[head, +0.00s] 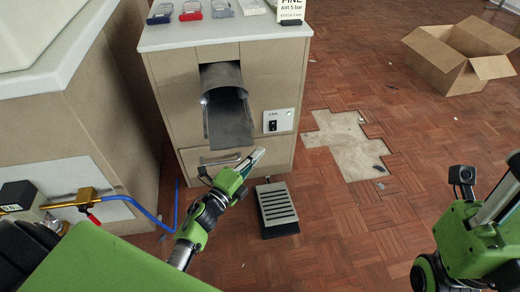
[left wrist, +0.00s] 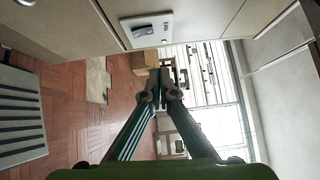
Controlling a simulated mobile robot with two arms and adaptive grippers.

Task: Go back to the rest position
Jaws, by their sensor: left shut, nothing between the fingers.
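My left gripper (head: 256,157) is in front of the lower part of the beige cabinet (head: 176,100), near the drawer handle (head: 218,158). Its fingers are together with nothing between them. In the left wrist view the two fingers (left wrist: 160,78) meet at their tips and hold nothing. I cannot tell whether the gripper touches the cabinet front. My right arm (head: 468,240) shows at the right edge of the head view, with a small camera on it. The picture edge cuts it off, and its fingertips do not show clearly.
A dark slatted pedal (head: 277,208) lies on the floor below my left gripper. The cabinet has a dark chute (head: 228,118) and a switch plate (head: 279,121). A blue hose (head: 150,214) and brass fitting (head: 82,199) are at left. An open cardboard box (head: 455,62) stands at back right.

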